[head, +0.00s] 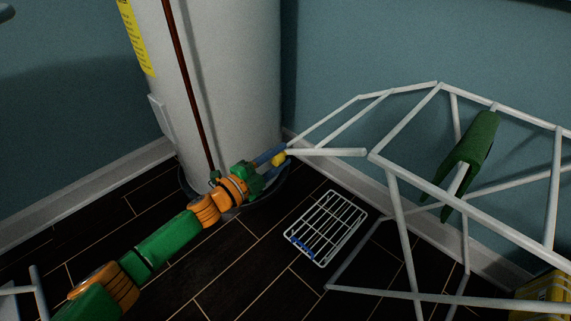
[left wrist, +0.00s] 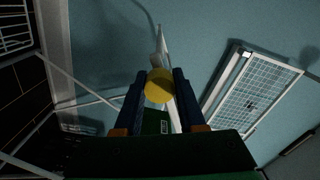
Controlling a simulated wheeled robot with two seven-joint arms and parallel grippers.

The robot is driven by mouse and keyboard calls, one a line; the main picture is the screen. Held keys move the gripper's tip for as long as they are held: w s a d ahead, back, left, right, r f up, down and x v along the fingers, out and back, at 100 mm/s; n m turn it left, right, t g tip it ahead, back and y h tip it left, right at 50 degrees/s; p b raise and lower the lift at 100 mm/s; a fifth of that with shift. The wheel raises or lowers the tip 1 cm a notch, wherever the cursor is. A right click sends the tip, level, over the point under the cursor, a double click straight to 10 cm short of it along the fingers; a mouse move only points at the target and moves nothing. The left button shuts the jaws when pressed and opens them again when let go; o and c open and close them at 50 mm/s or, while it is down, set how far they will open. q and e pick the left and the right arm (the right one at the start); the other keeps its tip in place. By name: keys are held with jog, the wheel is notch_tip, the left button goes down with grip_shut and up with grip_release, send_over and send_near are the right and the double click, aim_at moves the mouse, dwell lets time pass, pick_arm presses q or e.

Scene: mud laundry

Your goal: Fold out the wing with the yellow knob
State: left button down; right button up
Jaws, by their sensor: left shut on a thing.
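My left gripper (head: 272,157) is shut on the yellow knob (head: 279,158) at the left end of the white rack's wing (head: 325,152). In the left wrist view the round yellow knob (left wrist: 158,86) sits between the two blue fingers. The wing reaches out to the left from the white drying rack (head: 405,225), about level with its top. Part of the knob is hidden by the fingers in the head view. My right gripper is not in view.
A green cloth (head: 474,150) hangs on the rack. A white wire grid (head: 326,227) lies on the dark floor below the wing. A white cylindrical tank (head: 225,80) stands behind my left gripper. A yellow object (head: 545,296) is at the lower right.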

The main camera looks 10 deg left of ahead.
pick_arm(q)
notch_tip(320, 180, up, 12)
jog(key=w+a+m+p, duration=0.2)
jog(key=m+p, duration=0.4)
jog(key=p, duration=0.2)
jog(key=shift+a+f+m, duration=0.15)
jog(key=shift+a+m, duration=0.15)
jog(key=shift+a, duration=0.05)
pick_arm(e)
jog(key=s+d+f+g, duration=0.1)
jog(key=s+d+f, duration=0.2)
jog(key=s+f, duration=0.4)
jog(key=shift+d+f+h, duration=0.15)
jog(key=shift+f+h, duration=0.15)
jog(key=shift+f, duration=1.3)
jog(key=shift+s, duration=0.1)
pick_arm(q)
jog(key=c, duration=0.5)
grip_release()
jog(key=p+v, duration=0.1)
jog(key=v, duration=0.6)
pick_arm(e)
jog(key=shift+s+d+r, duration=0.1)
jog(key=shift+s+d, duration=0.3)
